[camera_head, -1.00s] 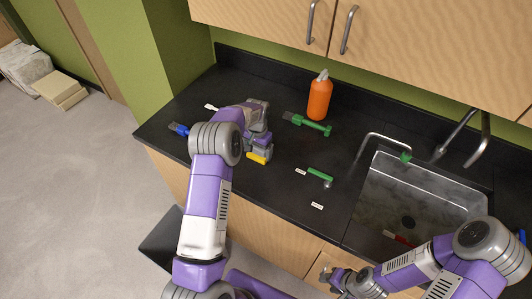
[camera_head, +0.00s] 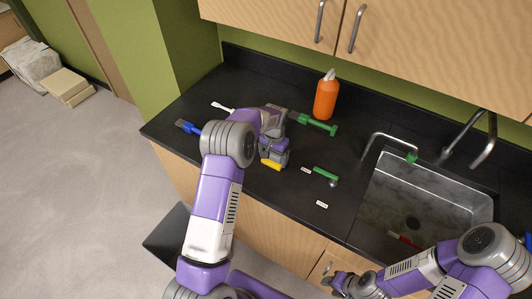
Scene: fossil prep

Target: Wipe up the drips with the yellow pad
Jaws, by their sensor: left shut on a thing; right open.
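The yellow pad (camera_head: 271,163) is at the tip of my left gripper (camera_head: 272,157), low over the black countertop (camera_head: 268,201) or touching it; I cannot tell which. My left gripper is shut on the pad, and its own arm partly hides it. I cannot make out any drips on the dark surface. My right gripper (camera_head: 340,284) is open and empty at the bottom, in front of the cabinet below the counter edge.
An orange bottle (camera_head: 326,99), a green-handled brush (camera_head: 317,124), a small green tool (camera_head: 325,174) and white labels (camera_head: 321,204) lie or stand on the counter. A blue-handled tool (camera_head: 188,127) is at left. The sink (camera_head: 422,207) is at right. The front middle counter is clear.

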